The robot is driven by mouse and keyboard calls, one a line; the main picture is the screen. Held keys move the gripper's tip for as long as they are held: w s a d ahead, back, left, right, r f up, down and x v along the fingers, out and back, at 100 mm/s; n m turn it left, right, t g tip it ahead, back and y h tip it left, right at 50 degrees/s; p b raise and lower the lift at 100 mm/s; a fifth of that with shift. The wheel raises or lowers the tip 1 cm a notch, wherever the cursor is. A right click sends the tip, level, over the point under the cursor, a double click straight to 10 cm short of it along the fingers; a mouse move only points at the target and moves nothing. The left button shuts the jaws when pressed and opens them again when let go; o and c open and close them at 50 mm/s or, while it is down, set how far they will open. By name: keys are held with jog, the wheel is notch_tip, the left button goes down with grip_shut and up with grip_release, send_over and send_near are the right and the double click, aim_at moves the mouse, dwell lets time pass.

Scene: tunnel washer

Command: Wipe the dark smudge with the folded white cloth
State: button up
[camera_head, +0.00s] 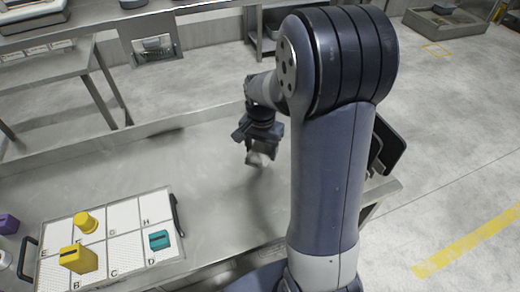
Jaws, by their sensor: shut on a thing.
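My gripper (259,150) points down over the steel table, left of my upright arm link. It is shut on a small whitish bundle, the folded white cloth (263,160). The fingers cover part of the cloth. The cloth seems to be above the table, but I cannot tell the exact gap. A faint dark patch (166,134) shows near the back edge of the table, left of my gripper. I cannot tell whether it is the smudge or a shadow. A soft shadow lies below my gripper.
A white lettered tray (125,217) with black handles sits at the front left. It holds a yellow cylinder (86,222), a yellow block (79,259) and a teal block (159,240). A purple block (8,224) lies left of it. The table middle (205,185) is clear.

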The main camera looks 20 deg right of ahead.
jog(key=shift+r+p, duration=0.65)
jog(key=shift+r, duration=0.5)
